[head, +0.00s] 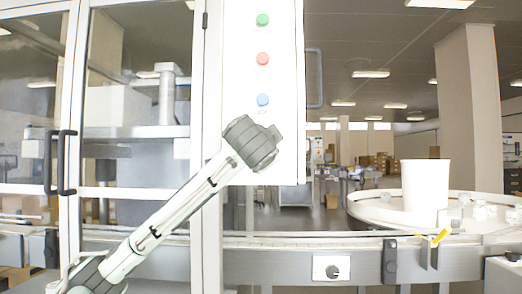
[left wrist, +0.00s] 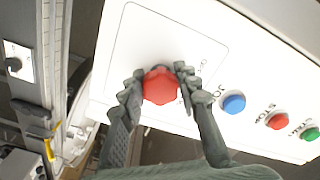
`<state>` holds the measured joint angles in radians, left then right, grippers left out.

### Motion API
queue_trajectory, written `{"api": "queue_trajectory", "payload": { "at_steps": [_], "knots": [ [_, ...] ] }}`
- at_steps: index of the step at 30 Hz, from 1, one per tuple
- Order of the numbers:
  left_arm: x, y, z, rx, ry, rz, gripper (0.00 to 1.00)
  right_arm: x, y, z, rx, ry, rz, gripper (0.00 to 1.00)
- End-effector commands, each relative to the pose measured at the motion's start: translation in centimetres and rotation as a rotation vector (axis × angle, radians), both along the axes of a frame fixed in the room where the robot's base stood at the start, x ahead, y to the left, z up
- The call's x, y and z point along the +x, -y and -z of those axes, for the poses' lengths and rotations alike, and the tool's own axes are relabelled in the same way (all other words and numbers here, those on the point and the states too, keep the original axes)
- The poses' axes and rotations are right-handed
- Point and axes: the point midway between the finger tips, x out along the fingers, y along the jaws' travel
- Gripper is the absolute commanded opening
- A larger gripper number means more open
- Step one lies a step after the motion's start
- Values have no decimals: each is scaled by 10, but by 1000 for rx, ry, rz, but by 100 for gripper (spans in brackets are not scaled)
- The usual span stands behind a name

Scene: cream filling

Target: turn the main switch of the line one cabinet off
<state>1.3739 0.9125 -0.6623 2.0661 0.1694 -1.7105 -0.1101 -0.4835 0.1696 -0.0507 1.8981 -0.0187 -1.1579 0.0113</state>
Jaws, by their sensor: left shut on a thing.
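The white control cabinet (head: 235,80) stands in the middle of the head view, with a green button (head: 262,20), a red button (head: 263,58) and a blue button (head: 263,100) in a column. In the left wrist view a red knob (left wrist: 161,86) sits on the same panel (left wrist: 125,60), beyond the blue button (left wrist: 234,103). My left gripper (left wrist: 160,75) has its two dark fingers on either side of this knob, shut on it. In the head view my left arm hides the knob and the gripper's fingers. My right gripper is not in view.
Glass doors with dark handles (head: 60,162) stand at the left. A conveyor (head: 300,257) runs below the cabinet, with a small black rotary knob (head: 333,271) on a white plate. A white cylinder (head: 425,188) and a round table (head: 380,212) are at the right.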

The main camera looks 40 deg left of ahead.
Motion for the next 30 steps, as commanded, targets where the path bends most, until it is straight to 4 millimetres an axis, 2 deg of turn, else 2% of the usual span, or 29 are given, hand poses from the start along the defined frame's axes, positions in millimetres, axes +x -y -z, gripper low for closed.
{"api": "queue_trajectory", "payload": {
  "at_steps": [1, 3, 14, 17, 30],
  "knots": [
    [0, 0, 0, 0, 0, 0, 10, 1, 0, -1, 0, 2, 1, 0],
    [0, 0, 0, 0, 0, 0, 2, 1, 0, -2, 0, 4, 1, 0],
    [0, 1, 2, -61, 37, 1, 2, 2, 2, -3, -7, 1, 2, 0],
    [1, 1, 3, -111, 65, 2, 2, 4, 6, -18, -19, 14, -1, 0],
    [2, 2, 4, -446, 271, 3, 2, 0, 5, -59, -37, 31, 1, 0]
  ]
}}
